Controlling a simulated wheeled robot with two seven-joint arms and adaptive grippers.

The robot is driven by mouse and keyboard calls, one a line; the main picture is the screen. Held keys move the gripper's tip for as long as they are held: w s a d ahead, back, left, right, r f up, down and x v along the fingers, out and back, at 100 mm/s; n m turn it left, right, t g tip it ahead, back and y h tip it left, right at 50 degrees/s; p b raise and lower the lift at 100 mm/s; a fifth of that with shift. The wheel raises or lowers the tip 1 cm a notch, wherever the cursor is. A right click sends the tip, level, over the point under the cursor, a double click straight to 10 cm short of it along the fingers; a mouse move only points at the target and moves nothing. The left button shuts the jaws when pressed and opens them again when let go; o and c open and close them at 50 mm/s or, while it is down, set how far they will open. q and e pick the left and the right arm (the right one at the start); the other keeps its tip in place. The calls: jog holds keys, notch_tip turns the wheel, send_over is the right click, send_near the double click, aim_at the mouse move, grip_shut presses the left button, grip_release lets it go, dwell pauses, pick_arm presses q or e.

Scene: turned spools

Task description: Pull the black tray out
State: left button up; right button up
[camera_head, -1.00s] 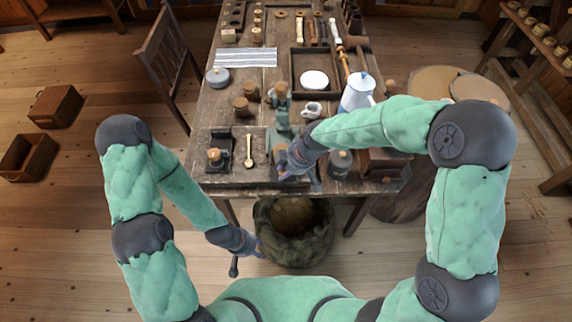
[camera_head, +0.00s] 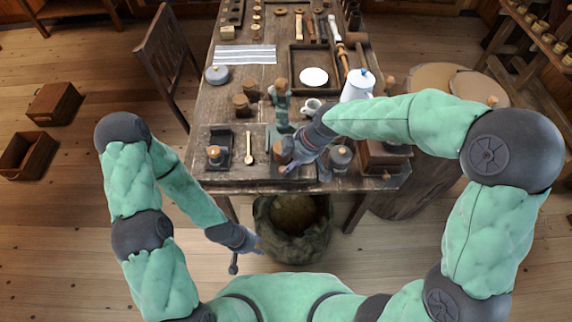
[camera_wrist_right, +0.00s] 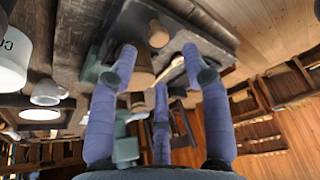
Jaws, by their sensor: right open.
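The black tray (camera_head: 221,138) lies at the left of the table's front edge, with a small wooden knobbed piece (camera_head: 214,154) in it. A dark tray-like surface also shows at the top of the right wrist view (camera_wrist_right: 208,38). My right gripper (camera_head: 287,161) is over the table's front edge, to the right of the black tray and apart from it. Its spread fingers (camera_wrist_right: 155,85) are around or beside a brown wooden cup (camera_wrist_right: 139,72); I cannot tell whether they touch it. My left gripper (camera_head: 253,246) hangs low by the sack, its fingers unclear.
A wooden spoon (camera_head: 249,148) lies between the black tray and my right gripper. A green stand (camera_head: 282,106), a small white cup (camera_head: 312,107) and a white enamel pot (camera_head: 357,86) stand behind. A sack (camera_head: 292,232) stands below the table's front edge.

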jog(key=w+v, duration=0.1)
jog(key=v, duration=0.5)
jog(key=shift+s, duration=0.5)
jog(key=shift+r, duration=0.15)
